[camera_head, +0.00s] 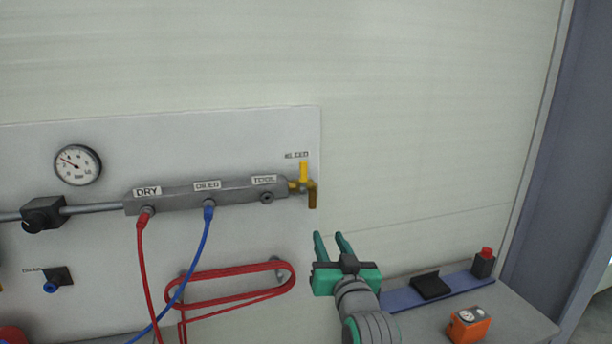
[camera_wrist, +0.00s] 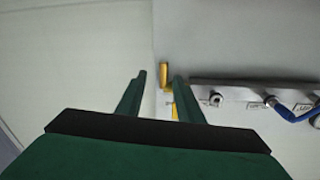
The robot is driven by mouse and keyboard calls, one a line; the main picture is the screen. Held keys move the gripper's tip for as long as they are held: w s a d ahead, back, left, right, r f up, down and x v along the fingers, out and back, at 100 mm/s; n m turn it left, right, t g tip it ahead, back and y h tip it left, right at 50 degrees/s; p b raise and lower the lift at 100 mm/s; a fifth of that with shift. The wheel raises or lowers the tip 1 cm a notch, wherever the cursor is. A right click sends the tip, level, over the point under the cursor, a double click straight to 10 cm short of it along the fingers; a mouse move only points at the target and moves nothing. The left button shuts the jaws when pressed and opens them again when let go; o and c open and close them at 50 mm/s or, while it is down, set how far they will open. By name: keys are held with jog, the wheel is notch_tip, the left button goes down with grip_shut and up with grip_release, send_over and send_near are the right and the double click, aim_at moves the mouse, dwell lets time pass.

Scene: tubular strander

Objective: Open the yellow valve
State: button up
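The yellow valve (camera_head: 304,172) sits at the right end of the grey manifold, under the BLEED label. Its yellow lever points up and its brass outlet (camera_head: 312,196) hangs down. My gripper (camera_head: 332,236) is open and empty, below and slightly right of the valve, apart from it in the head view. In the wrist view, the brass outlet (camera_wrist: 165,74) shows between and beyond my green fingers (camera_wrist: 157,76), close to the right finger. That finger partly covers the valve, and contact cannot be told.
The manifold (camera_head: 200,195) carries a red hose (camera_head: 146,260) and a blue hose (camera_head: 195,260). A coiled red hose (camera_head: 235,270) hangs below. A bench (camera_head: 520,325) at lower right holds an orange device (camera_head: 468,324). The wall right of the valve is clear.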

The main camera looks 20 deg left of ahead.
aim_at(304, 171)
notch_tip(304, 171, up, 14)
jog(key=a+n+g+y, duration=0.1)
jog(key=a+n, duration=0.2)
jog(key=x, duration=0.9)
jog(key=shift+w+a+f, duration=0.1)
jog(key=shift+a, duration=0.05)
jog(key=shift+w+a+y, duration=0.2)
jog(key=shift+a+y, duration=0.1)
jog(key=shift+a, duration=0.3)
jog(key=shift+d, duration=0.1)
jog(key=shift+d, duration=0.1)
grip_shut()
